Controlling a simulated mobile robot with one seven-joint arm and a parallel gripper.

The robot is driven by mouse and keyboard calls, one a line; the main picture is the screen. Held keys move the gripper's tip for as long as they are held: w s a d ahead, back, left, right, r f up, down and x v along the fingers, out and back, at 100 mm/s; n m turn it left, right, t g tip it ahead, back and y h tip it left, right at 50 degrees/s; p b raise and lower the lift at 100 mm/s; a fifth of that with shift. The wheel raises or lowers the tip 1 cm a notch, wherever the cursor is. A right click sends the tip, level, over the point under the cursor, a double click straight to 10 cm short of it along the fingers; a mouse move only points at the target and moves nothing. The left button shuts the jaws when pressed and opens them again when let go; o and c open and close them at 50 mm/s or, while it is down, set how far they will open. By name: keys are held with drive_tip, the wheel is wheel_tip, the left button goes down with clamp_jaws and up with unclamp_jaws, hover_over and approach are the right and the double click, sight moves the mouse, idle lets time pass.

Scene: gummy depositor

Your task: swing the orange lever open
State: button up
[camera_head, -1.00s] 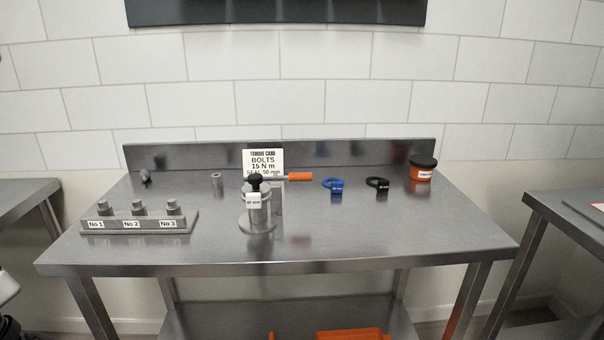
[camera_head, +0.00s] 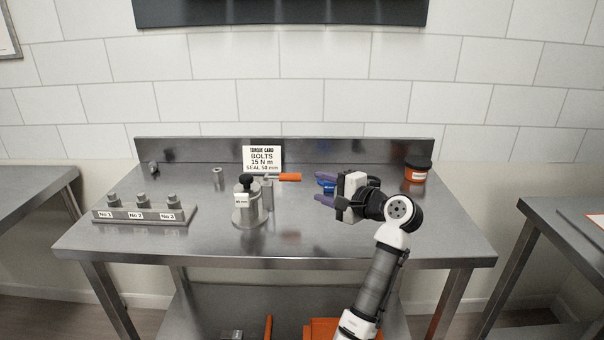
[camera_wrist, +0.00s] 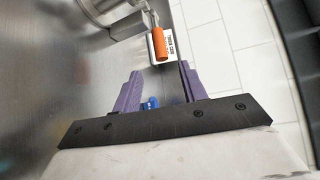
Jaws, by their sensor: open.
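The orange lever (camera_head: 289,177) sticks out to the right from the top of a grey metal depositor (camera_head: 248,208) that has a black knob. In the wrist view the orange lever (camera_wrist: 160,43) lies ahead of the fingertips, with the depositor's metal body (camera_wrist: 112,14) at the upper left. My gripper (camera_head: 320,187) is open and empty, with purple fingers pointing left toward the lever's free end. A gap remains between the fingertips and the lever. In the wrist view my gripper (camera_wrist: 160,78) has its two fingers spread apart.
A blue ring (camera_head: 326,184) is partly hidden behind my gripper. An orange tub with a black lid (camera_head: 418,172) stands at the back right. A torque card (camera_head: 262,159) stands behind the depositor. A bolt rack (camera_head: 144,215) sits at the left. The table's front is clear.

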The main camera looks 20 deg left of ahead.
sight(296, 178)
drive_tip(key=p+x, duration=0.1)
drive_tip(key=x, duration=0.5)
drive_tip(key=p+x, duration=0.2)
drive_tip(key=x, duration=0.4)
drive_tip(key=shift+a+r, duration=0.2)
drive_tip(key=shift+w+a+f, duration=0.2)
drive_tip(key=shift+w+a, duration=0.15)
drive_tip(key=shift+a, duration=0.2)
clamp_jaws()
